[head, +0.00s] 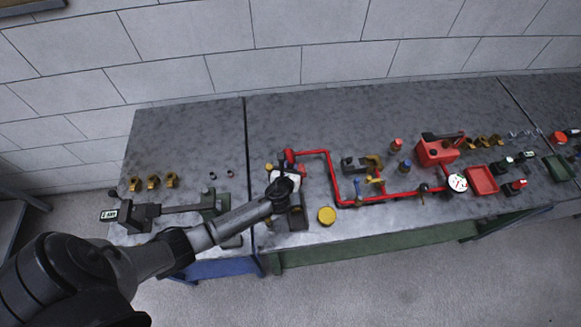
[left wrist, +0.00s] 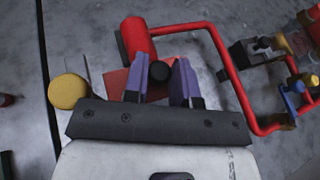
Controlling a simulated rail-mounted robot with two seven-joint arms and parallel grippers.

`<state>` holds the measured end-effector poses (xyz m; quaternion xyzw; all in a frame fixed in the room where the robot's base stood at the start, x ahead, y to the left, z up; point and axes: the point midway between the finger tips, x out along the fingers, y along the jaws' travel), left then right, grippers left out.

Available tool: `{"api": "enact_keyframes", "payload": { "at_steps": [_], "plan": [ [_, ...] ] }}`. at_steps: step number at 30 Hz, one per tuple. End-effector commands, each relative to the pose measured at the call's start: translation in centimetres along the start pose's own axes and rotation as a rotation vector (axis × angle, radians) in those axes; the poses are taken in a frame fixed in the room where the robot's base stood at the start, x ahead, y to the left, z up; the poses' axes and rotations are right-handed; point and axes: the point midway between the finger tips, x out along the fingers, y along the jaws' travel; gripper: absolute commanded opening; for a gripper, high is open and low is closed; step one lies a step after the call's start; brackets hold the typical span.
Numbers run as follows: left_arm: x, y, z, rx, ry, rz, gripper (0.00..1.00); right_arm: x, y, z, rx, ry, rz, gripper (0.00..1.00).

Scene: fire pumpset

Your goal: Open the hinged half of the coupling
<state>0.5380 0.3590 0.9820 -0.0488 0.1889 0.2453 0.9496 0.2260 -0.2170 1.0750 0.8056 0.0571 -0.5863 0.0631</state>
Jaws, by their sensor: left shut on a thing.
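My left gripper (head: 284,186) is over the left end of the red pipework. In the left wrist view its two purple fingers (left wrist: 158,76) are shut around a small black round knob (left wrist: 160,71). A flat red piece (left wrist: 117,83) lies beneath the knob, next to a red cylinder (left wrist: 137,40). The knob may belong to the hinged half of the coupling; my gripper hides most of that part, so I cannot tell whether it is open or closed. The red cylinder also shows in the head view (head: 289,156). My right gripper is not in view.
Red pipe (head: 333,175) runs right from the cylinder to a white gauge (head: 457,182). A yellow disc (head: 326,215) lies near the front edge. A vise-like fixture (head: 140,215) is at left. A red can (head: 437,152) and red tray (head: 481,180) stand at right.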

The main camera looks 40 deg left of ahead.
Motion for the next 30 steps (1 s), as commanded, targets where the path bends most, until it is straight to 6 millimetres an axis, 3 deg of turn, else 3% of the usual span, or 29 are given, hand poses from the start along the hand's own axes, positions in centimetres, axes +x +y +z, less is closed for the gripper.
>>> {"api": "enact_keyframes", "payload": {
  "at_steps": [11, 21, 30],
  "plan": [
    [-0.1, -0.2, 0.5, 0.022, 0.010, 0.008, 0.00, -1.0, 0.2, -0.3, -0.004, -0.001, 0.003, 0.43],
    [-0.1, -1.6, 2.0, 0.202, 0.092, 0.085, 0.00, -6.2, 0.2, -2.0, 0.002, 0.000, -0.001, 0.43],
    [0.4, -3.0, 2.4, 0.383, 0.170, 0.160, 0.00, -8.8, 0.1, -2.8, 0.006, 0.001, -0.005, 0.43]
  ]
}}
